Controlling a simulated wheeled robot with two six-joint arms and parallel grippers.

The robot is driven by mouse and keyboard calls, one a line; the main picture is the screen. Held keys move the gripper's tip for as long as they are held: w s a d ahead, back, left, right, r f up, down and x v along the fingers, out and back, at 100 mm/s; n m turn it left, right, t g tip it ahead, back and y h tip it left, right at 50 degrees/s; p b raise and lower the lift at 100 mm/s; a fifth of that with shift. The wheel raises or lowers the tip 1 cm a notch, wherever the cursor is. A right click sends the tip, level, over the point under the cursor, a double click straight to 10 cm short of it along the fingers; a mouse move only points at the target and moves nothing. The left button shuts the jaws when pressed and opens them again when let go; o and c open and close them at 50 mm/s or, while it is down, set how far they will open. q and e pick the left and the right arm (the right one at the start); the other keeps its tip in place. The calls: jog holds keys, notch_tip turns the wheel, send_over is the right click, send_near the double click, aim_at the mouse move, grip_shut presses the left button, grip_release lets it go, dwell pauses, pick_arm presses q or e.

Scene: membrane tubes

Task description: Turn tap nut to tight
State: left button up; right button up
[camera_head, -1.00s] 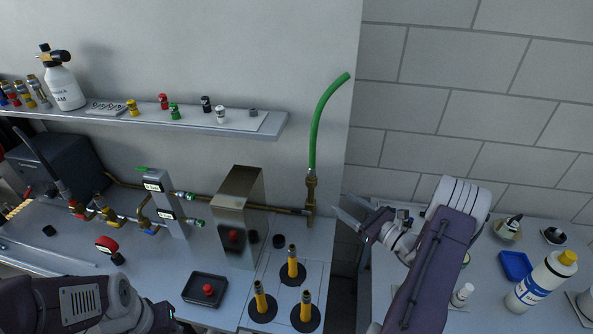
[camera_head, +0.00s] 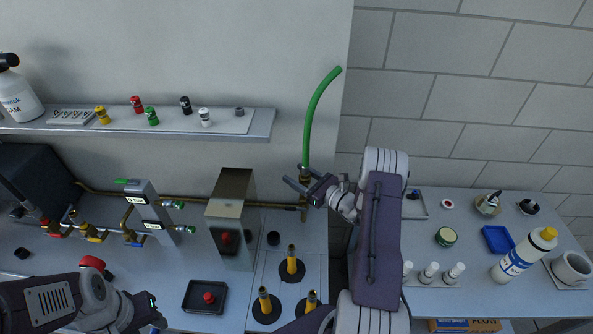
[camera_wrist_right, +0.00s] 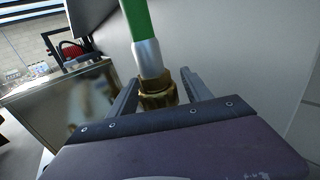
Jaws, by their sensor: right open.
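The brass tap nut (camera_wrist_right: 158,95) sits below the silver collar of the green hose (camera_head: 318,115). The hose rises from the brass tap (camera_head: 304,208) at the wall corner. My right gripper (camera_head: 294,174) is open at the tap's top, and in the right wrist view its two fingers (camera_wrist_right: 159,72) stand on either side of the nut. Gaps show between the fingers and the nut. In the head view the gripper partly covers the nut. My left gripper (camera_head: 150,312) is low at the left, empty-looking, its fingers too unclear to judge.
A steel box (camera_head: 230,215) stands left of the tap, with a brass pipe behind it. A shelf (camera_head: 240,134) with coloured caps runs along the wall. Bottles and dishes stand on the right bench (camera_head: 465,220).

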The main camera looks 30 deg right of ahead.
jog(key=shift+s+d+r, duration=0.1)
jog(key=shift+s, duration=0.2)
jog(key=shift+w, duration=0.1)
grip_shut()
pick_arm(q)
jog(key=shift+s+d+f+b, duration=0.15)
jog(key=shift+s+f+b, duration=0.2)
jog(key=shift+b, duration=0.2)
pick_arm(e)
jog(key=m+h, duration=0.2)
jog(key=h, duration=0.1)
jog(key=m+t+h, duration=0.1)
jog(key=shift+w+d+h, duration=0.1)
jog(key=shift+d+h, duration=0.2)
jog(key=shift+h, duration=0.1)
jog(key=shift+c, duration=0.3)
grip_release()
jog(key=shift+o, duration=0.3)
jog(key=shift+w, duration=0.1)
pick_arm(q)
jog(key=shift+w, duration=0.1)
